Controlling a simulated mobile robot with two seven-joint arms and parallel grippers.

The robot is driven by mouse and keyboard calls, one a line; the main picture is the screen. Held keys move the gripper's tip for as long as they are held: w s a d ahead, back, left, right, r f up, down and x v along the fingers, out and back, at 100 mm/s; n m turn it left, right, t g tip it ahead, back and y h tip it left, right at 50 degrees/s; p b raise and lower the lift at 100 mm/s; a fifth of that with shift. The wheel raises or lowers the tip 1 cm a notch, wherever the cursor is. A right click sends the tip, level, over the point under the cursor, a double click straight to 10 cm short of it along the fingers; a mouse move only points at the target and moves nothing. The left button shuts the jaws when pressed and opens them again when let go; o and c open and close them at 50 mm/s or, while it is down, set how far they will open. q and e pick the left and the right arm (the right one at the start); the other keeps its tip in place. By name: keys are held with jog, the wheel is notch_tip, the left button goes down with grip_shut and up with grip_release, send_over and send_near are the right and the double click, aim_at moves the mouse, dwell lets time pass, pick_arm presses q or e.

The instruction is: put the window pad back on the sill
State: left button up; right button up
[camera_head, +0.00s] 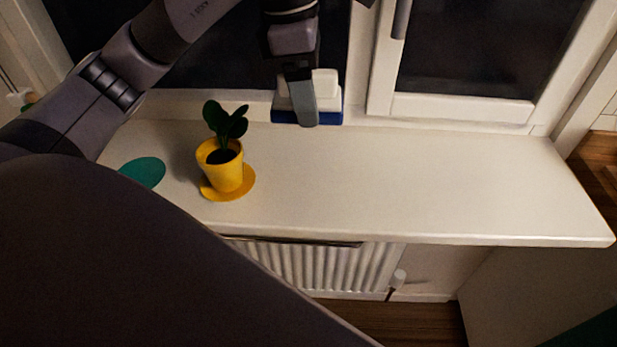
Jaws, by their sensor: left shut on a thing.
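The window pad (327,92), white on top with a blue lower layer, is at the back of the white sill (390,190), in front of the window frame. My left gripper (302,108) comes down from above and is shut on the pad. A grey finger covers part of the pad's front. I cannot tell whether the blue underside touches the sill or is held just above it. My right gripper is out of view.
A yellow pot (222,172) with a green plant stands on a yellow saucer (240,190), left of the pad. A flat teal disc (143,172) lies further left. The sill's middle and right are clear. A window handle (401,18) hangs at upper right.

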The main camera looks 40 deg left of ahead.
aim_at(294, 118)
pick_arm(q)
notch_tip(294, 118, down, 16)
jog(key=shift+f, duration=0.1)
dwell(0.5)
jog(key=shift+f, duration=0.15)
jog(key=o, duration=1.4)
jog(key=r, duration=0.4)
jog(key=a+r, duration=0.1)
jog(key=r, duration=0.3)
jog(key=s+r+b, duration=0.1)
jog(key=r, duration=0.3)
jog(key=shift+a+r, duration=0.1)
jog(key=shift+a, duration=0.25)
